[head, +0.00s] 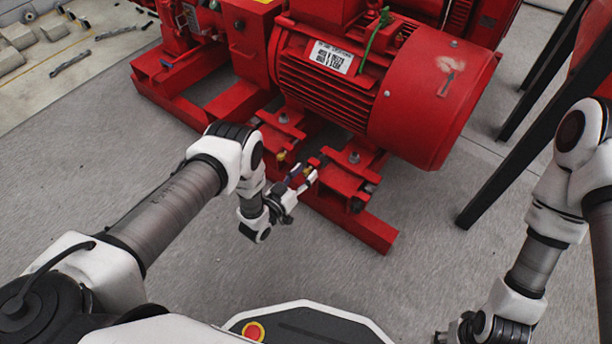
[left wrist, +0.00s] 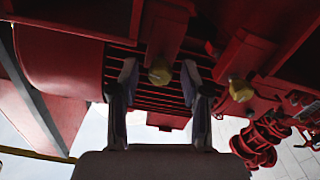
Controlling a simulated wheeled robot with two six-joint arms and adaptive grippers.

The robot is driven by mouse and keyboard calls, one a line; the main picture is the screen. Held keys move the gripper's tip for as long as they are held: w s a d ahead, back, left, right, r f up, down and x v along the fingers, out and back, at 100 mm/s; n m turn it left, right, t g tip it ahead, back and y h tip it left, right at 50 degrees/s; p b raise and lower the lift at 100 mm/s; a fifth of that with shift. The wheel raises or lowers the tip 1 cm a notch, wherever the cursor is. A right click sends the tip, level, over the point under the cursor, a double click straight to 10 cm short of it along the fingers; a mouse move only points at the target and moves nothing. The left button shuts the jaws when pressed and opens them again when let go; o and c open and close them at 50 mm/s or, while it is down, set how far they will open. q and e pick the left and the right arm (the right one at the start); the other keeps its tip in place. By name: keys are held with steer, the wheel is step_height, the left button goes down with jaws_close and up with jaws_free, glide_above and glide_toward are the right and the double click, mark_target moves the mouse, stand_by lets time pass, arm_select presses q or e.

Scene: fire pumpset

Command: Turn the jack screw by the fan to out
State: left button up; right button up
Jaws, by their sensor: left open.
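The jack screw by the fan (left wrist: 160,75) shows a round brass-coloured head in the left wrist view, under the red motor. My left gripper (head: 304,176) is open in front of the motor's base. In the left wrist view its two fingers (left wrist: 158,88) stand either side of that head, with gaps on both sides; I cannot tell whether the tips reach past it. In the head view the gripper largely hides this screw. A second brass-coloured screw head (left wrist: 241,91) is to the right, outside the fingers. My right gripper (head: 466,330) is at the bottom edge, partly cut off.
The red motor (head: 425,85) with its fan cover overhangs the red base frame (head: 365,228). An upright bolt (head: 354,157) stands on the motor foot. Dark table legs (head: 510,150) are at the right. Bare grey floor lies in front of the base.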

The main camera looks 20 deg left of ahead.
arm_select(q)
steer(key=shift+w+d, duration=0.1)
steer(key=shift+w, duration=0.25)
jaws_close()
steer(key=n, duration=0.9)
steer(key=shift+n, duration=0.4)
steer(key=n, duration=0.4)
steer(key=shift+w+f+n, duration=0.1)
steer(key=shift+f+n, duration=0.05)
steer(key=shift+n, duration=0.15)
steer(key=n, duration=0.5)
